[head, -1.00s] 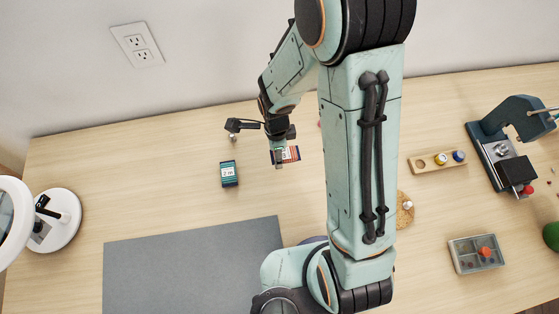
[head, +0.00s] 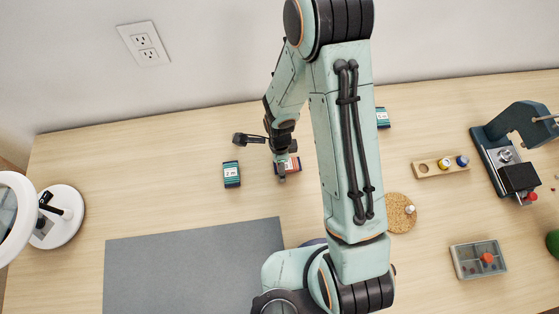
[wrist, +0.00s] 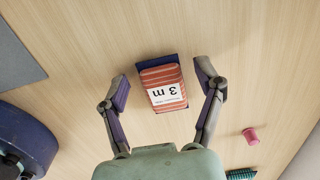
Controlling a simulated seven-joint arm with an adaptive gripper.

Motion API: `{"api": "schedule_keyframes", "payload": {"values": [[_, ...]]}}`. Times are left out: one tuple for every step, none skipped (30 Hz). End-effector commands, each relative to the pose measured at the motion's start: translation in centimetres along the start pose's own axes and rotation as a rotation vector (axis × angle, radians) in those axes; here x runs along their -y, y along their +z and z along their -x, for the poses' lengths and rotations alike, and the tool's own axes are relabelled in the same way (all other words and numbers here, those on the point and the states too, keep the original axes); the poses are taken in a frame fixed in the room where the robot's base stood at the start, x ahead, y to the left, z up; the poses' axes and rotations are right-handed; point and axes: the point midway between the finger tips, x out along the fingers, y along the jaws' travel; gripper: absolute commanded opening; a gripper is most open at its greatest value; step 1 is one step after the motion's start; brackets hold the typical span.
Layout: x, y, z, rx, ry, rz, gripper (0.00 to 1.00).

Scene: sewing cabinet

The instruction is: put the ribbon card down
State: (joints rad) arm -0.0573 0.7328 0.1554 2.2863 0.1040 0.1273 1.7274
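In the wrist view my gripper (wrist: 167,90) is open, one finger on each side of the card, with a gap on both sides. In the head view my gripper (head: 283,169) is over the card (head: 294,165) and hides part of it.
A teal "2 m" card (head: 231,174) lies left of the ribbon card. Another teal card (head: 382,117) lies right of my arm. A pink piece (wrist: 250,136) is nearby. The grey mat (head: 190,270) is in front and bare.

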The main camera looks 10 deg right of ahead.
Motion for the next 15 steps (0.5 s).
{"api": "schedule_keyframes", "payload": {"values": [[0.0,0.0,0.0,0.0,0.0,0.0,0.68],[0.0,0.0,0.0,0.0,0.0,0.0,0.68],[0.0,0.0,0.0,0.0,0.0,0.0,0.68],[0.0,0.0,0.0,0.0,0.0,0.0,0.68],[0.0,0.0,0.1,0.0,0.0,0.0,0.68],[0.0,0.0,0.3,0.0,0.0,0.0,0.68],[0.0,0.0,0.5,0.0,-0.001,0.0,0.68],[0.1,0.0,0.8,0.001,-0.003,0.0,0.68],[0.1,0.0,1.3,0.001,-0.004,0.0,0.68],[0.1,0.0,1.8,0.001,-0.004,0.0,0.68],[0.2,0.0,2.4,0.001,-0.006,0.0,0.68],[0.1,0.0,3.2,0.001,-0.006,0.0,0.68],[0.1,0.0,3.9,0.001,-0.007,0.0,0.68],[0.2,0.0,4.6,0.001,-0.008,0.0,0.68],[0.2,0.0,5.5,0.001,-0.008,0.0,0.68]]}}
